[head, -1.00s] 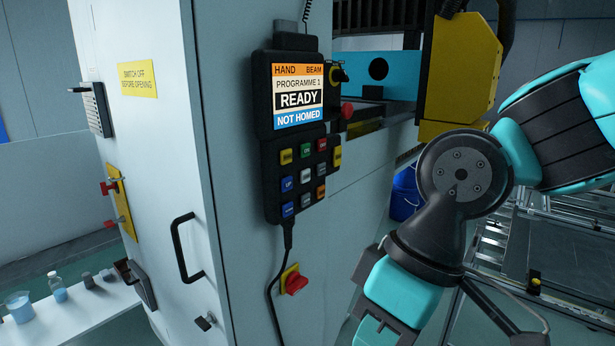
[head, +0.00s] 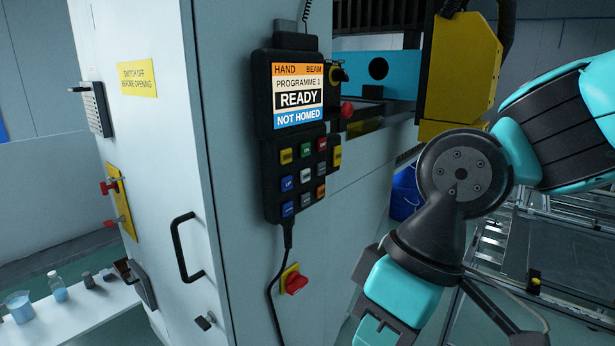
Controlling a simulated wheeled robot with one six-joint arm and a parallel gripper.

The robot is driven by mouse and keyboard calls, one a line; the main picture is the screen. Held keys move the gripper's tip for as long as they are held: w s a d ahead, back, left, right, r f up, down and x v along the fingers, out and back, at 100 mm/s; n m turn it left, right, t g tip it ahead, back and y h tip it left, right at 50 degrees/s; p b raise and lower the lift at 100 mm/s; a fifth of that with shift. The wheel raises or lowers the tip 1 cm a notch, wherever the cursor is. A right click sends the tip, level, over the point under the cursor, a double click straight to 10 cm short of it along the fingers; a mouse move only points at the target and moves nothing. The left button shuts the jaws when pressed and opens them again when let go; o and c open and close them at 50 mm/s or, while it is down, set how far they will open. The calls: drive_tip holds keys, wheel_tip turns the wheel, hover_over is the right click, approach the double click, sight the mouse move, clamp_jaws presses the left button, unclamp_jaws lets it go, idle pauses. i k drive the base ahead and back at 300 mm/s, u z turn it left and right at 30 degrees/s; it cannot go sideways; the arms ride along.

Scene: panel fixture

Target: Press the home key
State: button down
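A black hand-held control pendant (head: 264,160) hangs on the side of the pale cabinet. Its screen (head: 298,96) reads HAND, BEAM, PROGRAMME 1, READY and NOT HOMED. Below the screen is a keypad (head: 297,179) with several small coloured keys: yellow, green, red, blue, grey and orange. The key labels are too small to read, so I cannot tell which is the home key. My arm, teal and black, is at the right and bends down to the bottom edge, apart from the pendant. My gripper's fingers are not in the picture.
A black cable (head: 275,275) runs down from the pendant past a red rotary switch (head: 295,283). A black door handle (head: 184,248) sticks out at the left. A red button (head: 347,108) and yellow machine housing (head: 458,75) are right of the pendant.

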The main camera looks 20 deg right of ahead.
sight(305, 174)
drive_tip(key=z, duration=3.7)
drive_tip(key=k, duration=1.45)
drive_tip(key=u, duration=1.85)
